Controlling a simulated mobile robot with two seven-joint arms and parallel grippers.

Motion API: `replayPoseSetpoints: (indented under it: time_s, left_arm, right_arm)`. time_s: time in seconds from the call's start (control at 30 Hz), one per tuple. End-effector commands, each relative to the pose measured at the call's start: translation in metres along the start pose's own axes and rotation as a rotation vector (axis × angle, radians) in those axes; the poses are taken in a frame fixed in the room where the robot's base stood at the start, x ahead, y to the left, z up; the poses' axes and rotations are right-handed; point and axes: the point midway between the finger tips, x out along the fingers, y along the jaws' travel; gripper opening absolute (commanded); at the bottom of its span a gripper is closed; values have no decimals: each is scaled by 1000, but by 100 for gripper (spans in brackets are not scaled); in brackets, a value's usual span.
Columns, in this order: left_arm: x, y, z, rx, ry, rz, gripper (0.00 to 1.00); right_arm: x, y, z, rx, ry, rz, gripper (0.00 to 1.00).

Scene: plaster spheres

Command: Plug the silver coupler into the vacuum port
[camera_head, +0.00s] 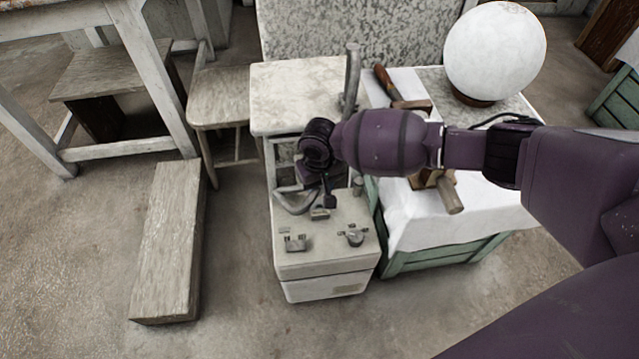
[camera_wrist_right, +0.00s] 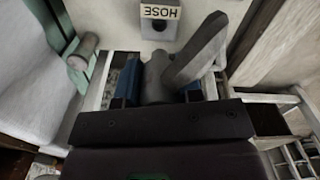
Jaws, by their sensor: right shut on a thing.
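My right gripper (camera_head: 326,192) is over the back part of the white machine cabinet (camera_head: 325,268). In the right wrist view its blue-padded fingers (camera_wrist_right: 158,92) are shut on the silver-grey coupler (camera_wrist_right: 154,74). A thick grey hose (camera_wrist_right: 198,48) slants up and right from the coupler; a bent grey hose also shows in the head view (camera_head: 293,203). A dark port (camera_wrist_right: 160,27) lies beside the HOSE label (camera_wrist_right: 161,12), apart from the coupler in the picture. The coupler's front end is hidden, so its contact cannot be told. My left gripper is out of view.
The machine top has a switch (camera_head: 295,243) and a knob (camera_head: 354,237). A cloth-covered green crate (camera_head: 440,258) stands close on the right, with a wooden-handled tool (camera_head: 450,194) and a white sphere (camera_head: 494,52). A wooden block (camera_head: 168,245) lies left on the floor.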

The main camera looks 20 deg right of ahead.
Motion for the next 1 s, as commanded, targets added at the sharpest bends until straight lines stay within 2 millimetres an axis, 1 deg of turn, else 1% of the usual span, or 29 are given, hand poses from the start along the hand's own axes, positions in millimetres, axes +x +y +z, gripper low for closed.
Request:
replayPoseSetpoints:
  time_s: [0.1,0.2,0.3,0.47,0.7,1.0]
  left_arm:
    - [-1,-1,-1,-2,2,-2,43]
    - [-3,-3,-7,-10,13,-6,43]
    - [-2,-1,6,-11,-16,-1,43]
    - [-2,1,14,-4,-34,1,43]
    - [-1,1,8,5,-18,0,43]
    - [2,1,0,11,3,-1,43]
  right_arm:
    - [-2,0,0,1,1,0,8]
    - [-5,-1,-1,3,5,0,8]
    - [7,0,1,1,-2,1,8]
    - [22,0,2,0,-6,0,8]
    - [40,0,2,2,-4,1,8]
    - [48,0,1,0,-2,1,8]
